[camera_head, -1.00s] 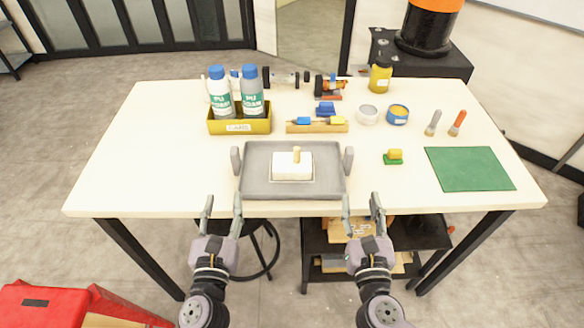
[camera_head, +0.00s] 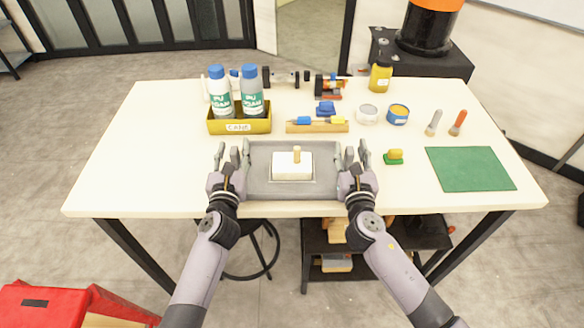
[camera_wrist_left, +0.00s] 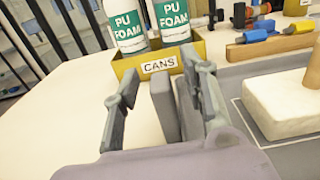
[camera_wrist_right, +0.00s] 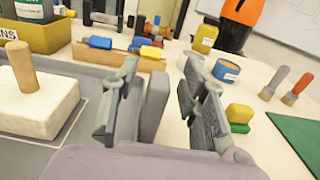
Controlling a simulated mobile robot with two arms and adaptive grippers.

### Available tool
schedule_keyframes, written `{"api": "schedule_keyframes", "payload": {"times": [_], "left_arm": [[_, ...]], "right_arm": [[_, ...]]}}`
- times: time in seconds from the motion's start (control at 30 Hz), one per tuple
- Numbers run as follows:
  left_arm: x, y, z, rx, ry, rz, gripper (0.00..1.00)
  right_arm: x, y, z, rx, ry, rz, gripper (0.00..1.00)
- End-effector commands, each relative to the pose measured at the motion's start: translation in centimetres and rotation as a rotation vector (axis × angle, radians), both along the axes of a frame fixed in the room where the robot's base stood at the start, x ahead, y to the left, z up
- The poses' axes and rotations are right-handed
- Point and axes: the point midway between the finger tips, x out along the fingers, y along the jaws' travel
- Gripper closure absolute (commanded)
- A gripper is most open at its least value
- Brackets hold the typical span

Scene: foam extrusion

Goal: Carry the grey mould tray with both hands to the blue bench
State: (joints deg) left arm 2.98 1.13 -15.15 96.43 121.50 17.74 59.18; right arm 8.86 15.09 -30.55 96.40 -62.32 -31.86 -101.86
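The grey mould tray (camera_head: 260,187) lies flat at the front edge of the cream table. A white block (camera_head: 292,172) with a wooden peg (camera_head: 297,154) sits in its middle. My left gripper (camera_head: 232,158) is at the tray's left handle, and my right gripper (camera_head: 351,156) is at its right handle. In the left wrist view the open fingers stand on either side of the upright grey left handle (camera_wrist_left: 165,105). In the right wrist view the open fingers flank the right handle (camera_wrist_right: 155,105). A gap shows beside each handle. No blue bench is in view.
Behind the tray stand a yellow cans bin (camera_head: 240,125) with PU foam bottles and a wooden tool rack (camera_head: 316,128). A yellow-green sponge block (camera_head: 394,157) lies just right of my right gripper. A green mat (camera_head: 469,169) lies further right. The table's left side is clear.

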Motion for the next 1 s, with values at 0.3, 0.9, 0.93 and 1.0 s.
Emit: {"api": "schedule_keyframes", "payload": {"times": [0.3,0.9,0.93,1.0], "left_arm": [[0.51,0.01,-0.01,-0.001,0.0,0.0,0.6],[0.47,0.02,-0.03,0.0,0.001,0.0,0.95],[0.47,0.02,-0.03,0.0,0.001,0.0,0.97],[0.47,0.02,-0.03,0.0,0.001,0.0,1.0]], "right_arm": [[0.52,-0.02,0.0,0.0,0.0,0.0,0.6],[0.48,-0.03,0.0,0.0,0.0,-0.001,0.95],[0.48,-0.04,0.0,0.0,0.0,-0.001,0.97],[0.48,-0.04,0.0,0.0,0.0,-0.001,1.0]]}}
